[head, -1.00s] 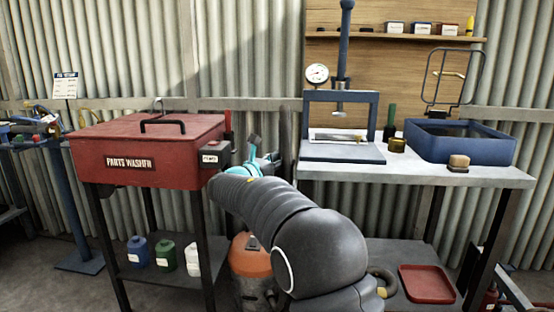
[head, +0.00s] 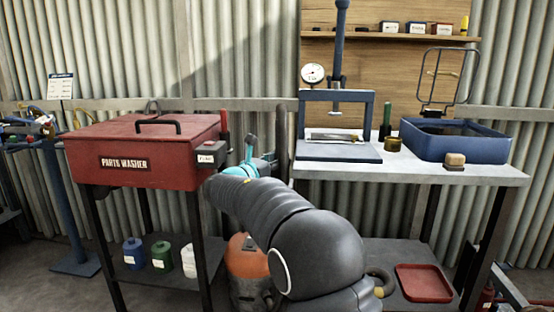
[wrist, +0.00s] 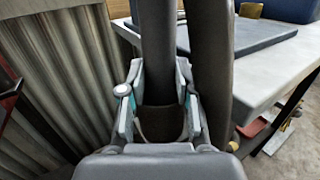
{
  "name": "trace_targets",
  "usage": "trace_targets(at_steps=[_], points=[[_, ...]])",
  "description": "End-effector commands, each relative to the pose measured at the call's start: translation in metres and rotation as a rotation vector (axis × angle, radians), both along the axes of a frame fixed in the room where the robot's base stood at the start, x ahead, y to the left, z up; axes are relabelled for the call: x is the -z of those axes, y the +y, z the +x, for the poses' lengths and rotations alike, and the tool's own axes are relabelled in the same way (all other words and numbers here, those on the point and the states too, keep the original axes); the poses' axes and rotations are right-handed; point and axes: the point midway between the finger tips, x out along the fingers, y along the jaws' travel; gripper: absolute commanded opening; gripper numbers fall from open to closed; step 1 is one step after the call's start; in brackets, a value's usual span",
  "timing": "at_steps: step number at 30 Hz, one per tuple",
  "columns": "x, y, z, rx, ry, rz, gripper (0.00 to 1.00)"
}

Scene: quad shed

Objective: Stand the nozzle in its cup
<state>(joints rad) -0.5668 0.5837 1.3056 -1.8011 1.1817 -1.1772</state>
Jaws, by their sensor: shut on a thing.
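My gripper (wrist: 158,95) is shut on a dark grey tube (wrist: 158,45), seen in the wrist view between the two fingers; I take it to be the nozzle. A second dark tube (wrist: 213,65) runs close beside the right finger. In the head view my gripper's teal part (head: 248,168) shows between the red parts washer and the bench, partly hidden by my arm. A dark upright tube (head: 282,140) stands just right of it. The nozzle's lower end is hidden. A small brass-coloured cup (head: 392,144) stands on the bench; I cannot tell whether it is the nozzle's cup.
The red parts washer (head: 145,150) is close on the left. The bench (head: 410,174) on the right carries a press (head: 340,150) and a blue basin (head: 455,146). An orange vacuum (head: 247,262) is below my arm. A red tray (head: 425,284) lies on the lower shelf.

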Motion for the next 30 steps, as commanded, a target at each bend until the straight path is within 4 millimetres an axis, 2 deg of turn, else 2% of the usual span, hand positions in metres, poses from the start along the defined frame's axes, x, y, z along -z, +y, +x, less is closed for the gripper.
trace_targets(at_steps=[1,10,11,12,20,30], points=[[0.024,-0.002,0.002,0.007,0.033,-0.001,0.00],[0.029,-0.001,0.002,0.007,0.032,0.000,0.00],[0.029,-0.001,0.002,0.006,0.032,0.000,0.39],[0.029,-0.001,0.002,0.006,0.032,0.000,0.42],[0.030,0.003,-0.003,0.003,0.032,-0.001,0.42],[0.033,0.028,-0.026,-0.016,0.034,-0.003,0.42]])
